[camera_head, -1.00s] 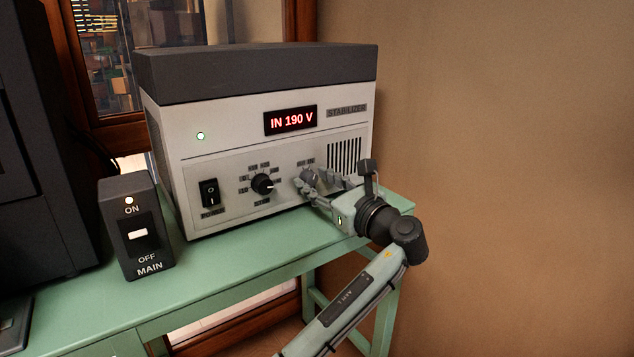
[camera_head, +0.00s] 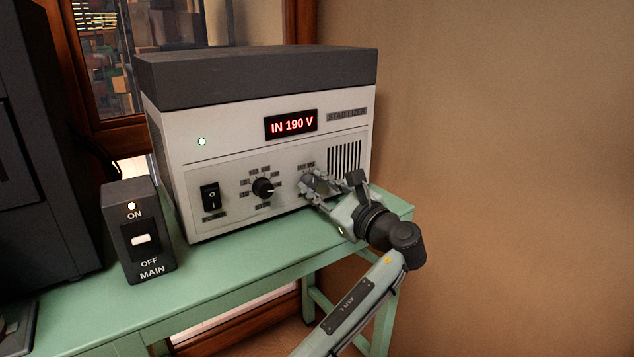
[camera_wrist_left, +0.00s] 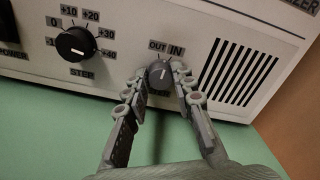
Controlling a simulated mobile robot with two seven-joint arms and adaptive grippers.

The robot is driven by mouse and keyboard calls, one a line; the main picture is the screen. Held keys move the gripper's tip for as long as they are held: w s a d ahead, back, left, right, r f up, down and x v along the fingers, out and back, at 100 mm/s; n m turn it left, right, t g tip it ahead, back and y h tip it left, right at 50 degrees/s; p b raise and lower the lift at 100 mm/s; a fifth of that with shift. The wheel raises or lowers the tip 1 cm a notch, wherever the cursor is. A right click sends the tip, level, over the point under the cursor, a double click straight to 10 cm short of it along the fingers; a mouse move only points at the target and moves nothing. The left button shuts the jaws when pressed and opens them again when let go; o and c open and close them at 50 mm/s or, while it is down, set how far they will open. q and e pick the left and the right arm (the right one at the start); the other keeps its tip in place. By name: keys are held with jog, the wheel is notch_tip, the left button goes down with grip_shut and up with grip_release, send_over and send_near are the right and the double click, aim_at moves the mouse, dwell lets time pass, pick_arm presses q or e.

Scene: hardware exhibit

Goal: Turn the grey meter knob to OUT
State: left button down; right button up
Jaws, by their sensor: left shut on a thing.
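The grey meter knob (camera_wrist_left: 159,74) is on the stabilizer's front panel, under the OUT and IN labels, in the left wrist view. My left gripper (camera_wrist_left: 160,82) is shut on it, with one finger on each side. In the head view my left gripper (camera_head: 313,185) reaches the panel from the right and mostly hides the knob. The stabilizer (camera_head: 200,165) is a pale box with a dark top. Its red display (camera_head: 291,124) reads IN 190 V. I cannot tell surely where the knob's pointer aims. My right gripper is not in view.
The black step knob (camera_head: 263,188) and the black power switch (camera_head: 210,197) are left of the grey knob. A dark main switch box (camera_head: 140,240) stands at the left on the green table (camera_head: 240,266). A vent grille (camera_wrist_left: 238,72) is right of the knob.

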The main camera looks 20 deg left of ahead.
pick_arm(q)
jog(key=shift+f+n, duration=0.1)
jog(key=shift+n, duration=2.2)
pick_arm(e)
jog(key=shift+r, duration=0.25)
pick_arm(q)
jog(key=c, duration=1.3)
grip_release()
jog(key=shift+o, duration=0.2)
jog(key=shift+s, duration=0.1)
jog(key=v, duration=1.2)
jog(key=shift+s, duration=0.1)
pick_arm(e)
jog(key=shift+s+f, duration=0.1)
